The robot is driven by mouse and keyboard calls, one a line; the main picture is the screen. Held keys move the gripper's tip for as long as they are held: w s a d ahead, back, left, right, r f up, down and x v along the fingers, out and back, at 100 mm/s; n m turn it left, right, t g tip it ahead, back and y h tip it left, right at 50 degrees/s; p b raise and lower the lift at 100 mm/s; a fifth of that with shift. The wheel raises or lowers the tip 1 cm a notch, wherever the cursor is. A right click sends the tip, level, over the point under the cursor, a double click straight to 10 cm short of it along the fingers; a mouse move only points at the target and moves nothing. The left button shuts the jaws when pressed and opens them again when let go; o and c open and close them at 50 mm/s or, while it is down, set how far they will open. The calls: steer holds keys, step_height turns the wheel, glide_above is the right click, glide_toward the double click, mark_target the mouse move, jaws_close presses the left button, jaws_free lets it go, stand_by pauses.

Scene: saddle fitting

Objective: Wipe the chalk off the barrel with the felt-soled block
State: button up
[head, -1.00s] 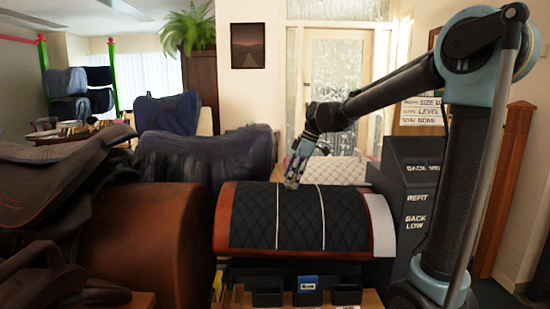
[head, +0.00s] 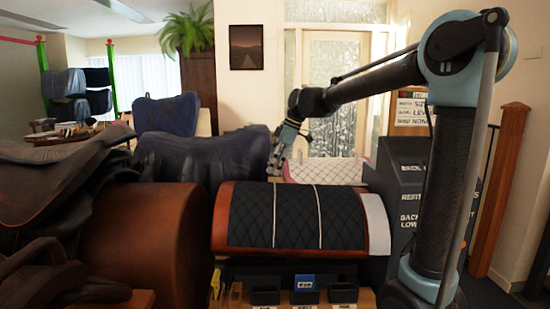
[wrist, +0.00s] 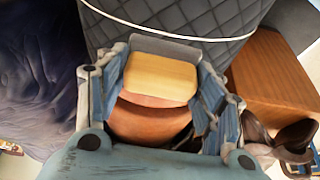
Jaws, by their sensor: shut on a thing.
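The barrel (head: 224,215) lies crosswise ahead of me, reddish-brown at its ends, with a black quilted cover (head: 345,220) over its top. Two thin white lines (head: 319,215) run across the cover; I cannot tell whether they are chalk or stitching. One white line also shows on the quilted cover in the wrist view (wrist: 180,37). My gripper (head: 274,171) hangs over the far left part of the barrel, fingers down. It is shut on a pale wooden block (wrist: 160,78) with a grey edge (wrist: 170,49). The block's underside is hidden.
A larger brown barrel (head: 150,235) with a dark saddle (head: 60,180) is at left. Small dark bins (head: 304,292) sit below in front. A grey labelled cabinet (head: 400,185) stands at right.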

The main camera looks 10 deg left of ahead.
steer(key=shift+r, duration=1.8)
